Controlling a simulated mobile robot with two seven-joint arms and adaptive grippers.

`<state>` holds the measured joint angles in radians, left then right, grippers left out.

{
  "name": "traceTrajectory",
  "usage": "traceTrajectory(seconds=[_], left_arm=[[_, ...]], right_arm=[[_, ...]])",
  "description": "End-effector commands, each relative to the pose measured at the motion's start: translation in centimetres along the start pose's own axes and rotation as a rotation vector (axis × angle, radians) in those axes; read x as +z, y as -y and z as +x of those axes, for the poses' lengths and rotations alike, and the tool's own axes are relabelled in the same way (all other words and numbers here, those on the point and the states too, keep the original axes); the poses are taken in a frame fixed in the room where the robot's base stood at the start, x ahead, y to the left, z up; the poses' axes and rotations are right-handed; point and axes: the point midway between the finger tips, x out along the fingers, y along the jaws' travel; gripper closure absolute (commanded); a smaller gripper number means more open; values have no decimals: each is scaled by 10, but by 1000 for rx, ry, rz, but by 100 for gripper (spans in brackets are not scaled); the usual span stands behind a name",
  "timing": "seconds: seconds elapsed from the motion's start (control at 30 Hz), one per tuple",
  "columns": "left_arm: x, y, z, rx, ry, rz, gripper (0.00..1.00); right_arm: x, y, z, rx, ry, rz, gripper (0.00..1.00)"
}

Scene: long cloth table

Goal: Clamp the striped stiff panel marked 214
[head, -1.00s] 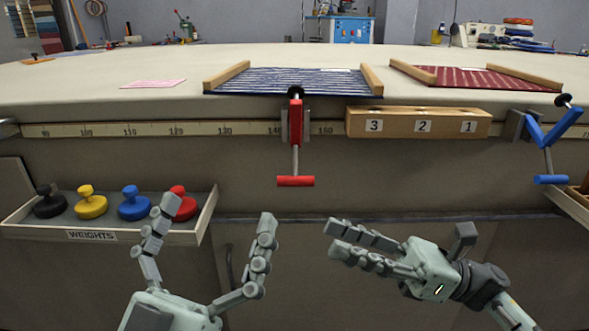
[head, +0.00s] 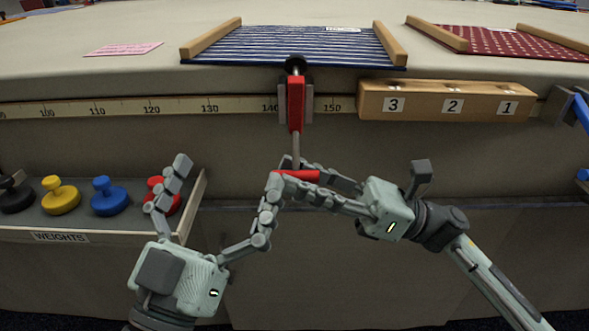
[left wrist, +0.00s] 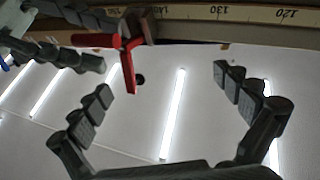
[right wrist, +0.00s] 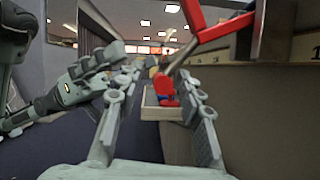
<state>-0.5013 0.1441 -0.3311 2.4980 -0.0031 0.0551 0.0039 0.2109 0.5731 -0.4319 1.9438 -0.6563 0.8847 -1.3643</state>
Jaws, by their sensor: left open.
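The blue-and-white striped panel (head: 290,46) lies on the table top between two wooden side bars; its white label (head: 343,30) is too small to read. A red clamp (head: 296,103) is at the table edge in front of it. Its black top (head: 295,64) is at the panel's front edge; contact cannot be told. My right gripper (head: 300,180) is open around the clamp's red handle (head: 297,175). In the right wrist view the handle (right wrist: 165,88) shows between the fingers, with gaps. My left gripper (head: 228,175) is open and empty, left of the handle.
A tray (head: 120,236) of coloured weights stands left, close behind my left fingers. A wooden block (head: 430,85) numbered 3, 2, 1 is right of the clamp. A maroon panel (head: 500,42), a pink card (head: 124,49) and a blue clamp (head: 580,125) also show.

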Motion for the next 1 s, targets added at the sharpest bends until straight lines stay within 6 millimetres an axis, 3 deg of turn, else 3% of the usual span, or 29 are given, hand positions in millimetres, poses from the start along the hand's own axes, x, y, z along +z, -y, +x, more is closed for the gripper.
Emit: traceTrajectory(seconds=[0.37,0.67,1.0], left_arm=[[4,-1,0,1,23,-2,0],[3,-1,0,1,22,-2,0],[3,-1,0,1,21,-2,0]], right_arm=[[0,0,10,0,0,0,64],[0,0,10,0,0,0,98],[0,0,10,0,0,-2,100]])
